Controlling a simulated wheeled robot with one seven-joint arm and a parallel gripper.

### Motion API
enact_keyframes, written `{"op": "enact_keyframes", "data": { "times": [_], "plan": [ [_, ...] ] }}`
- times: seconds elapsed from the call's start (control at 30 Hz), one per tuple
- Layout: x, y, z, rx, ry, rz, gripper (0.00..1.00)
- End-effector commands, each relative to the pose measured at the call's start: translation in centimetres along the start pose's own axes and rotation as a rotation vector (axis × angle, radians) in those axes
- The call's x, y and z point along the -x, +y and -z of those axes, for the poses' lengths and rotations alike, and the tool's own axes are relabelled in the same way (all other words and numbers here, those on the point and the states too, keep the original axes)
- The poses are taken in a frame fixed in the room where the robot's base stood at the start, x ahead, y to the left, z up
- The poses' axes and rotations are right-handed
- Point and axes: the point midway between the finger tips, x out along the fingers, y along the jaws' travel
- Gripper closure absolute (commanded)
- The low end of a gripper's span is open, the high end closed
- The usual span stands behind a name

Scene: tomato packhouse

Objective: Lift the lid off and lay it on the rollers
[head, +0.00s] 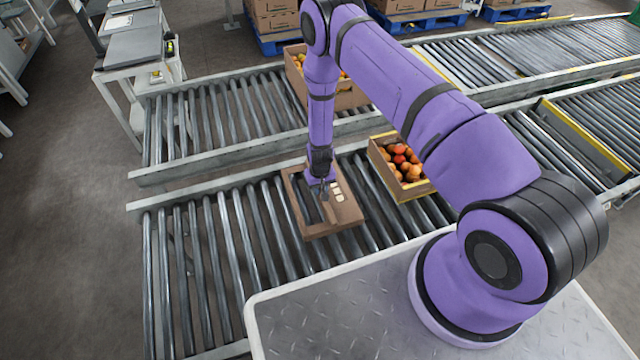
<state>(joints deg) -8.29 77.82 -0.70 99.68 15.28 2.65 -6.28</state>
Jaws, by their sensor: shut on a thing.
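The brown cardboard lid (347,214) is at the near conveyor's rollers, left of the open box. It has a cut-out through which rollers show, and pale labels on its right part. I cannot tell whether it touches the rollers or hangs just above them. My gripper (325,192) points down at the middle of the lid and is shut on it, by the edge of the cut-out; the fingertips are small and dark here. The open cardboard box (416,190) holds red and orange tomatoes (402,162) and stands on the same rollers to the right, apart from the lid.
The near conveyor's rollers (215,250) are bare to the left of the lid. Another tomato box (350,97) stands on the far conveyor (210,115), partly behind my arm. A side table (135,70) stands at the back left. Stacked boxes on blue pallets (425,22) are behind.

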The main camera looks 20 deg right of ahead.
Motion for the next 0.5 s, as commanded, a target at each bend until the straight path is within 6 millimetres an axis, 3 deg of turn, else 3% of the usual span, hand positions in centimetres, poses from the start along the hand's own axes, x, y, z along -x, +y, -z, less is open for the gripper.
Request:
{"op": "enact_keyframes", "data": {
  "times": [0.5],
  "plan": [
    [-0.84, 0.01, 0.03, 0.000, 0.001, 0.000, 1.00]
  ]
}}
